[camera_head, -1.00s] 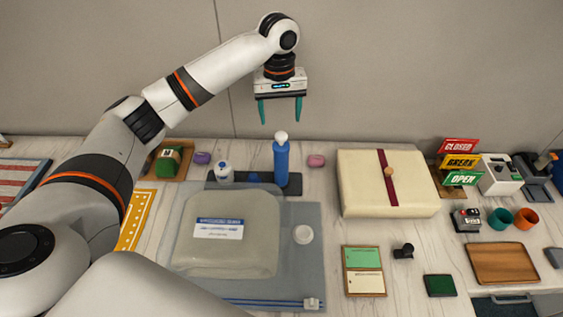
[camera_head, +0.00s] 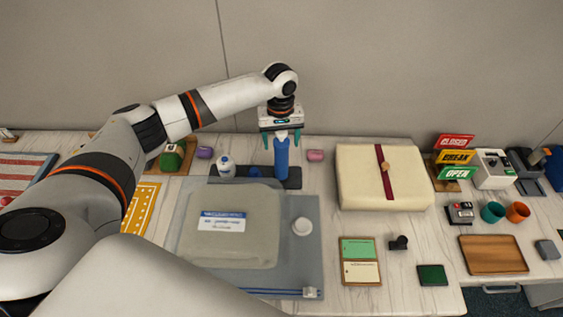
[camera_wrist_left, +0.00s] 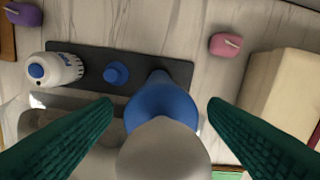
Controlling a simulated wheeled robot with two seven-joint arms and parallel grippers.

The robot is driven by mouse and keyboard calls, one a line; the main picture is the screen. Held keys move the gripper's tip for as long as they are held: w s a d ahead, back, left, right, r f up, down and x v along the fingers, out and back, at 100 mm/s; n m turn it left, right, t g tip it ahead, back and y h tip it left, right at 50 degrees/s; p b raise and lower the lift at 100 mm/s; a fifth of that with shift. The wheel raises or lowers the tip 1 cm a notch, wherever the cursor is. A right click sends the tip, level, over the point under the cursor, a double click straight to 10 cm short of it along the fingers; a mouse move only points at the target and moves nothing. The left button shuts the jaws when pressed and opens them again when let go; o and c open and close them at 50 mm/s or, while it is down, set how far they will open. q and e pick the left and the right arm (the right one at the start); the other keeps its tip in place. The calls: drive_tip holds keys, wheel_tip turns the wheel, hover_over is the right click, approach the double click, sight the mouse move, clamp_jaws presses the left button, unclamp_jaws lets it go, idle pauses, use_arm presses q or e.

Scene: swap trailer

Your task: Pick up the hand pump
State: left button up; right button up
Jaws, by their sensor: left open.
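The hand pump is a blue upright cylinder (camera_head: 281,160) with a white top, standing on the dark tray (camera_head: 294,178) at the back of the table. In the left wrist view its white top (camera_wrist_left: 164,150) is large and close to the camera. My left gripper (camera_head: 281,142) points straight down over it. Its two green fingers are open, one on each side of the pump's upper part, with visible gaps in the wrist view. In the head view the gripper hides the pump's white top. My right gripper is not in view.
A white bottle (camera_head: 226,167) and a small blue cap (camera_wrist_left: 116,73) share the tray to the left. A pink block (camera_head: 315,155) lies to the right, before a cream box (camera_head: 350,185). A large translucent bag (camera_head: 235,250) lies in front.

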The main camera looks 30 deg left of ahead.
use_arm(q)
drive_tip(key=shift+r, duration=0.1)
clamp_jaws()
